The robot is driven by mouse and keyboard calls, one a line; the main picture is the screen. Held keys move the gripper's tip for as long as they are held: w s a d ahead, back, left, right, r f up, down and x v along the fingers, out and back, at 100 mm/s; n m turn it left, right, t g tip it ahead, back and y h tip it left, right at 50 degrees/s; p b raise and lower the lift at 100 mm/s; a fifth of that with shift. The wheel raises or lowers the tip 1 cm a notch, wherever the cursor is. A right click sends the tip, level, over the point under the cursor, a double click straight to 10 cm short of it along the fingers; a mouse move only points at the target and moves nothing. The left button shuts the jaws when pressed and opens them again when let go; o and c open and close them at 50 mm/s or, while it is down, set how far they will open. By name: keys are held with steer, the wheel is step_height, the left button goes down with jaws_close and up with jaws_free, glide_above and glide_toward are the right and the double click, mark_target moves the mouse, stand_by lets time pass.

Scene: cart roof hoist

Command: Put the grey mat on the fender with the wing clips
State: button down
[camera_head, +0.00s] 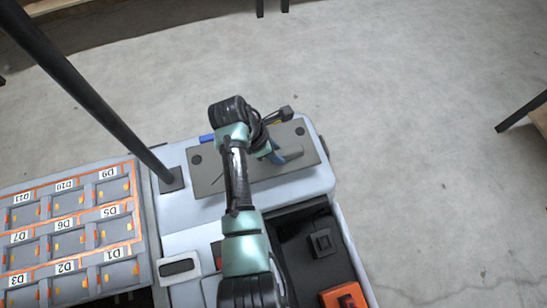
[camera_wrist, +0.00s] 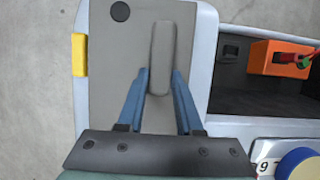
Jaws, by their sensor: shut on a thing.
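The grey mat (camera_head: 210,180) is a flat, dark-grey rectangle with black round spots near its corners. It lies over the light blue-white fender (camera_head: 315,182), roughly along its length. I cannot tell if it rests on the fender or hovers just above. My gripper (camera_head: 285,156) is shut on the raised grey bar in the mat's middle. In the wrist view, the blue fingers (camera_wrist: 160,78) flank that bar on the mat (camera_wrist: 112,60). A yellow clip (camera_wrist: 79,55) is at the fender's outer edge, beside the mat. A blue clip (camera_head: 207,138) shows at the mat's far edge.
A black post (camera_head: 95,105) rises from the cart left of the mat. Labelled grey bins (camera_head: 70,230) fill the left. A dark tray (camera_head: 300,265) with an orange box (camera_head: 345,297) lies in front of the fender. The floor (camera_head: 430,170) to the right is clear.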

mark_target(259, 164)
steer(key=shift+w+f+b, duration=0.1)
steer(key=shift+f+b, duration=0.4)
steer(key=shift+f, duration=1.35)
steer(key=shift+f, duration=0.15)
steer(key=c, duration=0.6)
jaws_free()
steer(key=shift+o, duration=0.2)
steer(key=p+v, duration=0.3)
steer(key=v, duration=0.9)
